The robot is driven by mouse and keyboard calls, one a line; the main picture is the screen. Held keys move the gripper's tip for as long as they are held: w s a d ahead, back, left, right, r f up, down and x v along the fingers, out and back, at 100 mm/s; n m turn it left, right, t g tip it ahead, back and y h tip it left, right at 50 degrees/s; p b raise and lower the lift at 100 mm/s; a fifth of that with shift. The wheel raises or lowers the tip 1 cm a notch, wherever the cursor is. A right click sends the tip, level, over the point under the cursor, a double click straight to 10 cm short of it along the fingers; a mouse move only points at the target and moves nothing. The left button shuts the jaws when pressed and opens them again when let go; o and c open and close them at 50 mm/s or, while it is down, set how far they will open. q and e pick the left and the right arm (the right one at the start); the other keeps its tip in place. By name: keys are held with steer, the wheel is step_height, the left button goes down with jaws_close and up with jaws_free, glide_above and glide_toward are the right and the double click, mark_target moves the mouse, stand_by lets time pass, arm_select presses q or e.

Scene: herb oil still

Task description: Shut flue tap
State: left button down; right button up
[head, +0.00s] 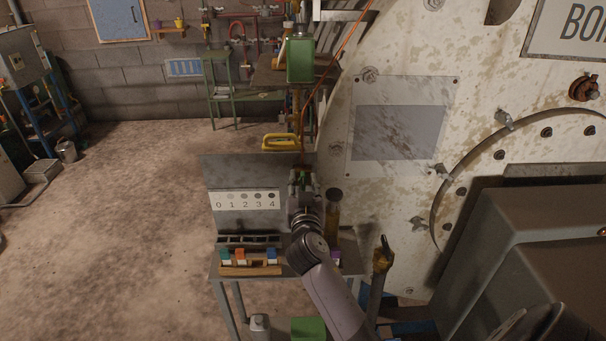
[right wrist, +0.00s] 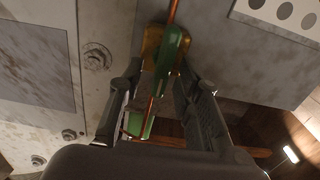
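A tap with a green lever (right wrist: 172,48) and a brass body (right wrist: 152,45) sits on a thin copper-red pipe in the right wrist view. No label shows whether it is the flue tap. In the head view my right gripper (head: 304,178) is at this pipe, just below a yellow handle (head: 281,142), and largely covers the tap. In the right wrist view my right gripper (right wrist: 160,75) has its fingers apart on either side of the green lever. I cannot tell whether they touch it. My left gripper is not in view.
A grey stand (head: 218,268) holds a 0-to-4 scale panel (head: 245,200) and small coloured blocks (head: 248,256) left of my right arm. The large pale boiler wall (head: 390,200) stands close on the right. A green box (head: 300,60) is above.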

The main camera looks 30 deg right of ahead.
steer(key=shift+s+a+r, duration=0.15)
steer(key=shift+c, duration=0.3)
jaws_close()
